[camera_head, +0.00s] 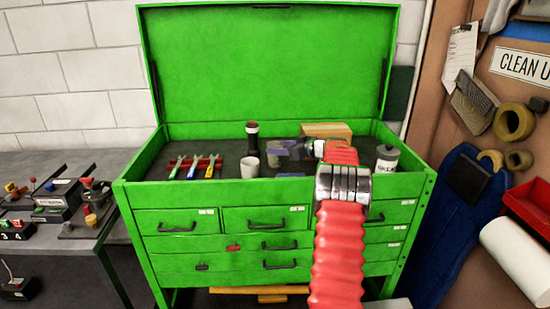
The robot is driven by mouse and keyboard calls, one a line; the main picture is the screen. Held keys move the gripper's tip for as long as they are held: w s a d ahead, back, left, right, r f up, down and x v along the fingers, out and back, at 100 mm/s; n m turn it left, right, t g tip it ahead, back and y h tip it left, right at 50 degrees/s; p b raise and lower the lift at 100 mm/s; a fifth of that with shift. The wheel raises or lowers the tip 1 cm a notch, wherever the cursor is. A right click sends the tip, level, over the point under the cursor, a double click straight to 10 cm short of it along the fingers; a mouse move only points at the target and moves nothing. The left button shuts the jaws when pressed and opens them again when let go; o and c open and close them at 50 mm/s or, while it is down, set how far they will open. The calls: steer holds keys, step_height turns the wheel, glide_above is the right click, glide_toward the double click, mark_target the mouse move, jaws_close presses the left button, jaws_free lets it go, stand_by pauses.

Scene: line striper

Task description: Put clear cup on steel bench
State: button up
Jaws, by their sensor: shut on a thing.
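My gripper (296,148) is over the open top of the green tool chest, with its fingers pointing left. It is shut on a small, see-through greyish thing, which looks like the clear cup (276,149); its outline is faint and partly hidden by the fingers. The cup is above the chest's dark top tray, right of a pale grey cup (249,168). The steel bench (45,165) is the grey table at the far left, apart from the chest.
On the chest (150,185) are several wrenches (194,168), a dark canister (252,138), a wooden block (327,131) and a white bottle (387,158). The raised lid (265,65) stands behind. Switch boxes (50,207) and a valve fixture (92,207) crowd the bench's front; its back is clear.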

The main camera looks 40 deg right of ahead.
steer(key=shift+c, duration=1)
steer(key=shift+r, duration=0.15)
step_height(320, 180, up, 10)
